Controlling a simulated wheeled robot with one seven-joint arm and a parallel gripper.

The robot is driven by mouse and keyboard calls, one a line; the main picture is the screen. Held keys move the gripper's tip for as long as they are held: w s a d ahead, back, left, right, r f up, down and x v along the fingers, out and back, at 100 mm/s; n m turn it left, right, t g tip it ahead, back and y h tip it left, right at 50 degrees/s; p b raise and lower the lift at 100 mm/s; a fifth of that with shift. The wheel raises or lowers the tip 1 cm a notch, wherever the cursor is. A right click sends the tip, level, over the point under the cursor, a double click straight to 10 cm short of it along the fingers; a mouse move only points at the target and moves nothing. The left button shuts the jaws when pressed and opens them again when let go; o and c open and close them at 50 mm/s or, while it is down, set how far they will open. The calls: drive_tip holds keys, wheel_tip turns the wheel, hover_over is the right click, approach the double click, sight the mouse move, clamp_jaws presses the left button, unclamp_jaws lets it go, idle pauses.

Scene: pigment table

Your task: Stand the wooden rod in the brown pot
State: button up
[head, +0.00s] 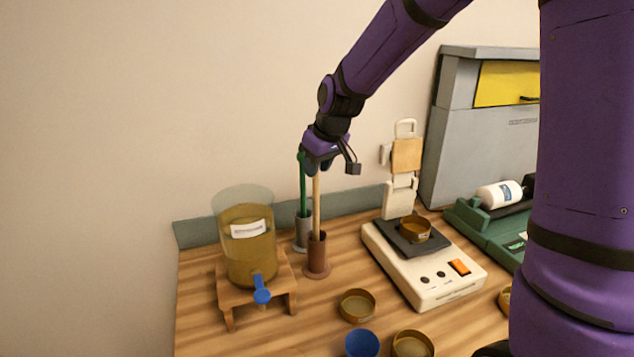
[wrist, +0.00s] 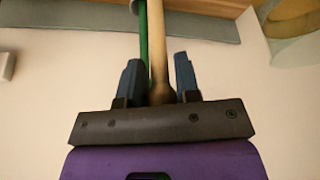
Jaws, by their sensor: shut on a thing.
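The wooden rod (head: 316,205) is pale and upright, with its lower end inside the mouth of the brown pot (head: 317,262). My gripper (head: 312,169) is at the rod's top end, above the pot. In the wrist view the rod (wrist: 158,45) runs between the two dark blue fingers of my gripper (wrist: 160,80). The gripper is shut on the rod. Whether the rod touches the pot's bottom is hidden by the pot wall.
A green rod (head: 303,190) stands in a grey pot (head: 301,232) just behind and left. A glass dispenser (head: 232,208) on a wooden stand is at left. A white scale (head: 425,275) is at right. Small bowls (head: 357,305) lie in front.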

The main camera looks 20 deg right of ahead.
sight(318, 178)
drive_tip(key=shift+f, duration=2.3)
drive_tip(key=o, duration=0.9)
drive_tip(key=v, duration=1.1)
drive_tip(key=s+d+r+m, duration=0.1)
drive_tip(key=s+r, duration=0.1)
drive_tip(key=s, duration=0.7)
drive_tip(key=s+d+r+m+h, duration=0.1)
drive_tip(key=s+d+m, duration=0.1)
drive_tip(key=s, duration=0.7)
drive_tip(key=s+d+r+m+t, duration=0.1)
drive_tip(key=s+d+r, duration=0.1)
drive_tip(key=s, duration=0.8)
drive_tip(key=shift+r+m+h, duration=0.3)
drive_tip(key=shift+r+h, duration=0.05)
drive_tip(key=shift+h, duration=0.05)
